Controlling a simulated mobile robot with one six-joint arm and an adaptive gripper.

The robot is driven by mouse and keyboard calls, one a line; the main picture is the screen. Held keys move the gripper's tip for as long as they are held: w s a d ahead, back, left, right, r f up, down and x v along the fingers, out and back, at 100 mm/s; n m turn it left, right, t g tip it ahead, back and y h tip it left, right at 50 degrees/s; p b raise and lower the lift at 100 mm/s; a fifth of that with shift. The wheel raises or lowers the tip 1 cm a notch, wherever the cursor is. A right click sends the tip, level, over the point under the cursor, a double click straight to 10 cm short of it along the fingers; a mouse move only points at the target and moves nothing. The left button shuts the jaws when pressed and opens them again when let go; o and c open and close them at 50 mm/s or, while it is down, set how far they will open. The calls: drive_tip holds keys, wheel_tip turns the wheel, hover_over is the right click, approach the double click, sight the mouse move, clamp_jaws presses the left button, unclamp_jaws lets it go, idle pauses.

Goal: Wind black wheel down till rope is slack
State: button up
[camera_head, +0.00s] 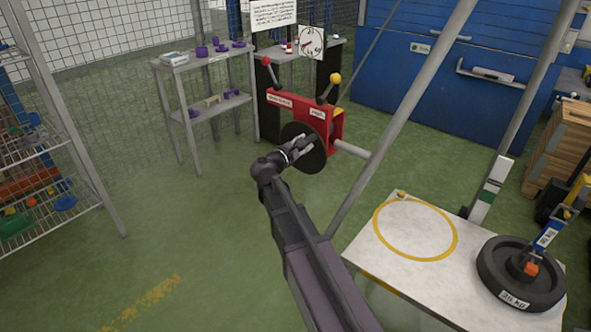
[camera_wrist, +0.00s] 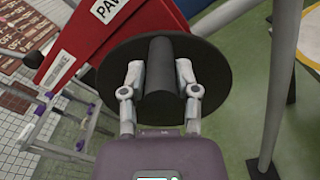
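The black wheel (camera_head: 316,158) is a dark disc on the front of a red winch housing (camera_head: 300,112). My gripper (camera_head: 296,150) is at the wheel. In the wrist view, the wheel (camera_wrist: 212,70) has a dark cylindrical handle (camera_wrist: 160,72) sticking out toward me. My gripper's two grey fingers (camera_wrist: 160,80) stand on either side of the handle and appear closed on it. A black weight disc (camera_head: 500,272) lies on the white platform (camera_head: 385,250), with a blue strap (camera_head: 549,232) rising from it to a yellow hook (camera_head: 575,193). I cannot make out whether the rope is slack.
A red-knobbed lever (camera_head: 268,68) and a yellow-knobbed lever (camera_head: 331,86) rise from the winch. A round dial (camera_head: 311,42) is above it. Slanting grey posts (camera_head: 410,105) stand to the right. A shelf with purple items (camera_head: 205,56) is behind. Green floor (camera_head: 190,240) is clear at left.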

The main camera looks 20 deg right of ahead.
drive_tip(key=o, duration=0.5)
drive_tip(key=shift+s+a, duration=0.1)
drive_tip(key=shift+s, duration=0.05)
drive_tip(key=shift+v, duration=3.85)
